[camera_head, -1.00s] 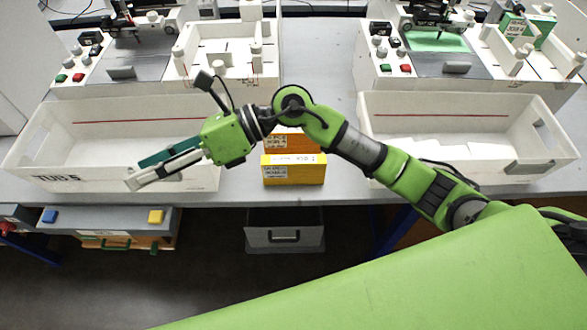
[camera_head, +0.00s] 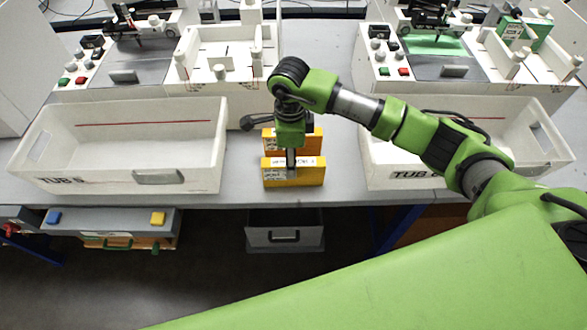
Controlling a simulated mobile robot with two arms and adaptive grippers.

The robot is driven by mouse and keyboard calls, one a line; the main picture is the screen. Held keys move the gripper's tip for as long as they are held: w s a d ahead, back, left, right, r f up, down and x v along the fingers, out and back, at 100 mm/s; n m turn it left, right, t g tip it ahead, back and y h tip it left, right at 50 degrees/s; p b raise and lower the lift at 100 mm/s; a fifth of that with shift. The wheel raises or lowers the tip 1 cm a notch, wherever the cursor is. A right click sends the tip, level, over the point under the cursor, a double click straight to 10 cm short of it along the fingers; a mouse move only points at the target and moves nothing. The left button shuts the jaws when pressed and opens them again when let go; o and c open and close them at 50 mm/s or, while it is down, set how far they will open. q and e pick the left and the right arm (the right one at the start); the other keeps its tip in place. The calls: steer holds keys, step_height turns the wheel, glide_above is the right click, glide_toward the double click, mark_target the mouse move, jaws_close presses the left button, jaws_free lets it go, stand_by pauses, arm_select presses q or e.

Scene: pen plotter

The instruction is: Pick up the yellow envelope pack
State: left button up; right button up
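The yellow envelope pack (camera_head: 308,177) stands on the grey bench between the two white tubs, with a white label strip along its top and a label on its left face. My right gripper (camera_head: 291,165) points down over it, in front of its left-middle part. The fingers show as one narrow dark strip, so I cannot see whether they are apart or whether they touch the pack. An orange pack (camera_head: 272,145) stands just behind the yellow one, partly hidden by my gripper. My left gripper is not in view.
An empty-looking white tub (camera_head: 205,170) stands left; another tub (camera_head: 545,165) stands right, partly behind my arm. Plotter machines (camera_head: 140,70) (camera_head: 440,72) stand behind them. A drawer unit (camera_head: 284,232) is below the bench's front edge. Bare bench lies either side of the packs.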

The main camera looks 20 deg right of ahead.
steer(key=shift+f, duration=0.6)
steer(key=shift+s+f+p, duration=0.15)
steer(key=shift+f+p, duration=0.2)
steer(key=shift+p, duration=0.1)
steer(key=f, duration=0.1)
steer(key=f+p, duration=0.1)
steer(key=f, duration=0.1)
steer(key=shift+d+f, duration=0.25)
steer(key=shift+f, duration=0.45)
steer(key=shift+c, duration=0.4)
jaws_close()
